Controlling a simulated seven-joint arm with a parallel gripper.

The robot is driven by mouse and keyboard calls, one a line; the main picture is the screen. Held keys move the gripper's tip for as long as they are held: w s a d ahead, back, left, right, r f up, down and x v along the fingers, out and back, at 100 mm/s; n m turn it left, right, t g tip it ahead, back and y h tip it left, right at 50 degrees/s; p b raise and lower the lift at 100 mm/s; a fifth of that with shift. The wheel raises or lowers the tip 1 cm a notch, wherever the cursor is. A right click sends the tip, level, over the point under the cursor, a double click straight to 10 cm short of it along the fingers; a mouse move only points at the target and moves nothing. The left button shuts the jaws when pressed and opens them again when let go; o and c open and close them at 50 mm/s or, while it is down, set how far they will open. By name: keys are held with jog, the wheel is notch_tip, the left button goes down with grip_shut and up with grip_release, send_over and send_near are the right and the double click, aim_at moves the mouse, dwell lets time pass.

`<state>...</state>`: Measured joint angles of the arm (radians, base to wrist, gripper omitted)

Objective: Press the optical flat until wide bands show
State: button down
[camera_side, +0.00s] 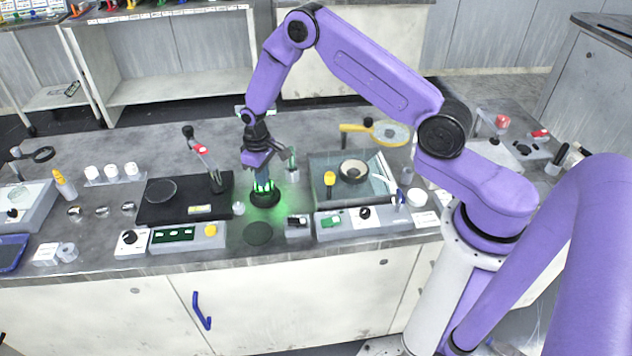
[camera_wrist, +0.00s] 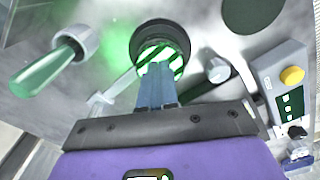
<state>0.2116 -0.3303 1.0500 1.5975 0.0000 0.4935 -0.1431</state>
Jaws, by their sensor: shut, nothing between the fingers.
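The optical flat (camera_wrist: 172,50) sits in a round black holder (camera_wrist: 183,33) on the bench, lit green, with several slanted green and white bands across it. In the side view the black holder (camera_side: 264,199) stands under my gripper (camera_side: 263,184), with a green glow around it. My gripper also shows in the wrist view (camera_wrist: 159,68). Its fingers are shut together with nothing between them, point down and overlap the near part of the flat. I cannot tell whether the tips touch the glass. The fingers hide part of the bands.
A dark round pad (camera_side: 258,233) lies in front of the holder. Control boxes (camera_side: 175,236) and a grey tray (camera_side: 318,160) flank it.

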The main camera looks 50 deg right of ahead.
jog(key=shift+r, duration=0.1)
jog(key=shift+r, duration=3.4)
jog(key=s+a+r+n, duration=0.2)
jog(key=s+a+r, duration=0.2)
jog(key=s+r, duration=0.3)
jog(key=s+a+r+n, duration=0.2)
jog(key=s+a+r, duration=0.35)
jog(key=s, duration=0.25)
jog(key=s+d+r+n, duration=0.2)
jog(key=s+d, duration=0.1)
jog(key=s, duration=0.8)
jog(key=s+d+r+n, duration=0.3)
jog(key=s, duration=0.9)
jog(key=shift+d+r+n, duration=0.15)
jog(key=shift+r+n, duration=0.15)
jog(key=shift+r, duration=0.05)
